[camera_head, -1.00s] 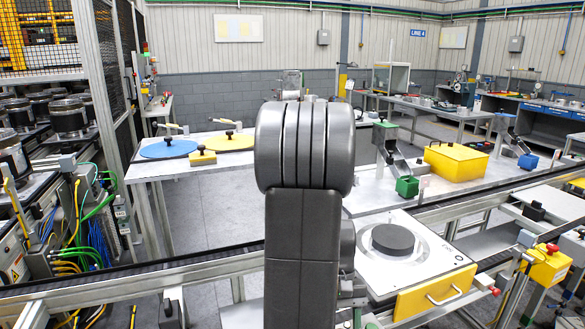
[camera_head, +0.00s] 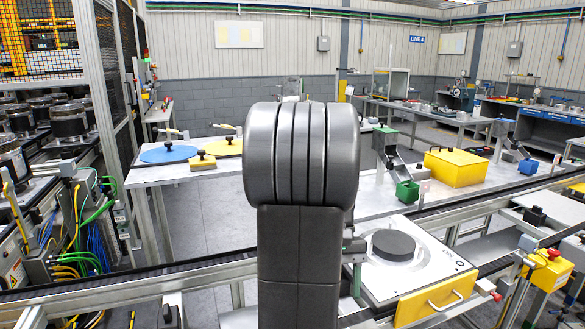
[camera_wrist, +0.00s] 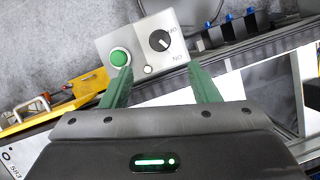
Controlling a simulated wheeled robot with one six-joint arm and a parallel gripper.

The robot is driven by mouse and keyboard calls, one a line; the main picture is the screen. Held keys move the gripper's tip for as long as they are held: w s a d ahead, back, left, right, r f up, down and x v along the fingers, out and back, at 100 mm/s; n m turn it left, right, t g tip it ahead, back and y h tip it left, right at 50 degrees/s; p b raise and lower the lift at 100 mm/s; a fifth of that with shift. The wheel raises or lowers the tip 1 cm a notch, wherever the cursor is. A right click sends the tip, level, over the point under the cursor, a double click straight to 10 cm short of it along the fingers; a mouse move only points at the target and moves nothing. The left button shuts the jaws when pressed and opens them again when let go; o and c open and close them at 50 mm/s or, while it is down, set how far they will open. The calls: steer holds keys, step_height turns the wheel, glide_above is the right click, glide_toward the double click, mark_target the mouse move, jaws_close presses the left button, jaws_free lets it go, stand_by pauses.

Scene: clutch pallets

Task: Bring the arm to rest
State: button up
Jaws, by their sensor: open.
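My gripper (camera_wrist: 159,70) shows in the wrist view with its two green fingers spread apart and nothing between them. Beyond the fingertips is a grey control box (camera_wrist: 183,46) with a green button, a black knob and a small white button. I cannot tell how far the fingertips are from it. In the head view my dark grey arm stands upright in the middle and hides what lies behind it. The gripper itself cannot be made out there.
A white fixture with a yellow front (camera_head: 436,297) and a dark round disc (camera_head: 394,245) stands right of my arm. A conveyor rail (camera_head: 110,281) crosses in front. Caged machinery is at left.

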steer(key=shift+n, duration=0.3)
steer(key=x, duration=1.1)
steer(key=shift+a+f, duration=0.1)
steer(key=shift+f, duration=0.05)
steer(key=n+h+b, duration=0.1)
steer(key=n, duration=0.2)
steer(key=n+t+h+b, duration=0.1)
steer(key=n, duration=0.2)
steer(key=shift+a, duration=0.2)
steer(key=n+b, duration=0.1)
steer(key=n, duration=0.1)
steer(key=n+t+h+b, duration=0.1)
steer(key=n, duration=0.1)
steer(key=n+b, duration=0.1)
steer(key=shift+s+a+n+t+h, duration=0.1)
steer(key=shift+s+n+t+h, duration=0.2)
steer(key=shift+n+t, duration=0.1)
steer(key=v, duration=0.8)
steer(key=shift+p, duration=0.45)
steer(key=shift+w+f, duration=0.1)
